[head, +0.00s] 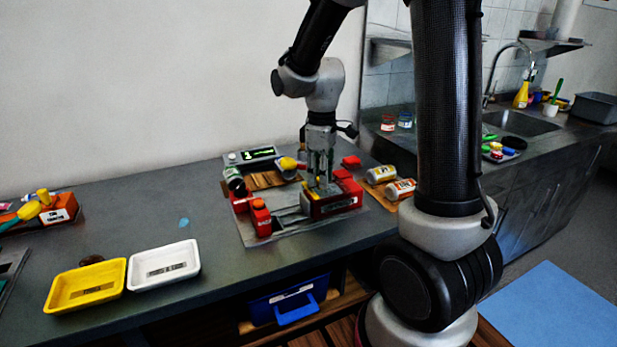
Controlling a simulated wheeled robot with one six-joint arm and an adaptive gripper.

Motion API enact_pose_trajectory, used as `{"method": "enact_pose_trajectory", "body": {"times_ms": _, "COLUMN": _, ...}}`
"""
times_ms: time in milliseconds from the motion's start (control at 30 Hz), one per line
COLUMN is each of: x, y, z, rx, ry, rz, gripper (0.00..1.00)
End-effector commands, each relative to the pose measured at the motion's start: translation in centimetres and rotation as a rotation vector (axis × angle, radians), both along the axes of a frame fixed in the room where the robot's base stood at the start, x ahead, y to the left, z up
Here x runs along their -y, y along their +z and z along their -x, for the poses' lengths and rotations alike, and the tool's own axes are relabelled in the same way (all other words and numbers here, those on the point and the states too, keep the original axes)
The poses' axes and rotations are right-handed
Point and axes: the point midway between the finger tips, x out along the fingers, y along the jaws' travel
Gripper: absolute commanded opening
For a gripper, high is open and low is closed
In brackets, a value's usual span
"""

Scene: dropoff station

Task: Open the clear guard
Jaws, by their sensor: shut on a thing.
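My gripper (320,180) points straight down over the red-and-grey fixture (338,203) on the dark bench. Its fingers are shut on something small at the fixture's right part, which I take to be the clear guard. The guard's transparent panel is hard to make out at this size, and the fingers hide part of it. I cannot tell how far the guard is open. A small yellow part shows beside the fingertips.
A display box (252,156) stands behind the fixture. White-and-orange containers (400,188) lie to its right. A yellow tray (86,285) and a white tray (164,265) sit front left. A blue bin (290,300) is below the bench. The bench left of the fixture is mostly clear.

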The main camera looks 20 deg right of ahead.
Motion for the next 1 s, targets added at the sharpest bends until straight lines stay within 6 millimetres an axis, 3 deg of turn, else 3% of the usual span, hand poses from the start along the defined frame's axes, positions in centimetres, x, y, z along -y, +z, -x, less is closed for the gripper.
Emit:
{"method": "enact_pose_trajectory", "body": {"times_ms": 200, "x": -0.1, "y": 0.1, "z": -0.1, "rx": 0.003, "ry": 0.001, "rz": 0.000, "gripper": 0.00}}
{"method": "enact_pose_trajectory", "body": {"times_ms": 233, "x": -0.1, "y": 0.1, "z": -0.1, "rx": 0.003, "ry": 0.001, "rz": 0.000, "gripper": 0.30}}
{"method": "enact_pose_trajectory", "body": {"times_ms": 333, "x": -0.1, "y": 0.1, "z": -0.1, "rx": 0.001, "ry": 0.001, "rz": 0.000, "gripper": 0.48}}
{"method": "enact_pose_trajectory", "body": {"times_ms": 733, "x": -0.1, "y": 0.7, "z": -0.1, "rx": 0.003, "ry": 0.001, "rz": 0.000, "gripper": 0.48}}
{"method": "enact_pose_trajectory", "body": {"times_ms": 1000, "x": -0.1, "y": 6.1, "z": -0.2, "rx": 0.008, "ry": 0.001, "rz": -0.001, "gripper": 0.48}}
